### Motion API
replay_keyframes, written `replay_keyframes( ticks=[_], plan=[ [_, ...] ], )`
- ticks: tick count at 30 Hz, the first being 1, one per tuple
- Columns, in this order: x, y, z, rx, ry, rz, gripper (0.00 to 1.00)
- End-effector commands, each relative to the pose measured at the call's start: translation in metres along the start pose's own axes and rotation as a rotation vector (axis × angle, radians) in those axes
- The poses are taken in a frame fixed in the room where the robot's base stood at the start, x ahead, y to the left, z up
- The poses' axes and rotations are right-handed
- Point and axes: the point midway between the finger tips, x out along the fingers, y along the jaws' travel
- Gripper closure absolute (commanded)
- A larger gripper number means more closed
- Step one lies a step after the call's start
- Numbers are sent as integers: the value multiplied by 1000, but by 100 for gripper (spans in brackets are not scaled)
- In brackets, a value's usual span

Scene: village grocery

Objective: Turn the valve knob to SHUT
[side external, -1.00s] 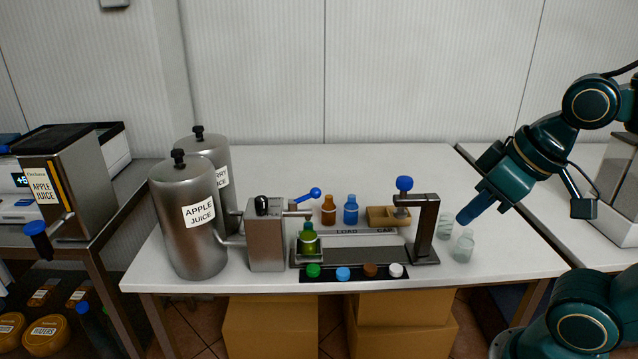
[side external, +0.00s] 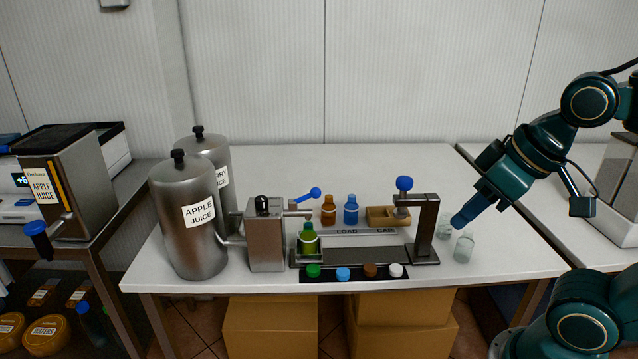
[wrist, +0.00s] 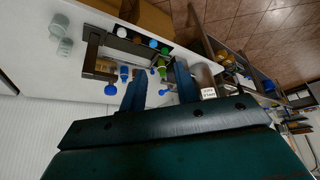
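A grey metal filler box (side external: 265,240) joins the tank labelled APPLE JUICE (side external: 188,225) by a short pipe. A black knob (side external: 262,203) sits on its top; I cannot read any SHUT mark or tell its setting. A blue-tipped lever (side external: 306,196) sticks out to the box's right. A green bottle (side external: 308,241) stands right of the box, at the left end of the tray. My gripper (side external: 460,221) is over the table's right side, well away from the box. In the wrist view my gripper (wrist: 159,67) has its two blue fingers apart, with nothing held between them.
A press frame with a blue knob (side external: 404,184) stands between my gripper and the box. Brown (side external: 328,211) and blue (side external: 351,210) bottles stand behind the tray. Clear glass jars (side external: 464,247) are below my gripper. Coloured caps (side external: 343,274) line the front. The table's back is clear.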

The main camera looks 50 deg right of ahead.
Motion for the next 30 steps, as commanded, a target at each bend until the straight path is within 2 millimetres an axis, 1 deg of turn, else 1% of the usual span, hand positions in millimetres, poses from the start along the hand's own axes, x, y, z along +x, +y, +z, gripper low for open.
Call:
replay_keyframes(
  ticks=[1,2,3,5,8,14,20,24,26,30],
  plan=[
    [0,0,-3,0,-1,0,59],
    [-1,0,-5,1,-2,0,53],
    [-1,0,-9,1,-4,0,50],
    [-2,0,-17,2,-5,0,50],
    [-2,0,-34,5,-11,1,50],
    [1,-2,-83,12,-24,4,50],
    [12,-5,-134,19,-36,6,50],
    [25,-8,-169,25,-46,9,50],
    [32,-9,-183,28,-50,10,50],
    [51,-13,-216,32,-58,12,50]
  ],
)
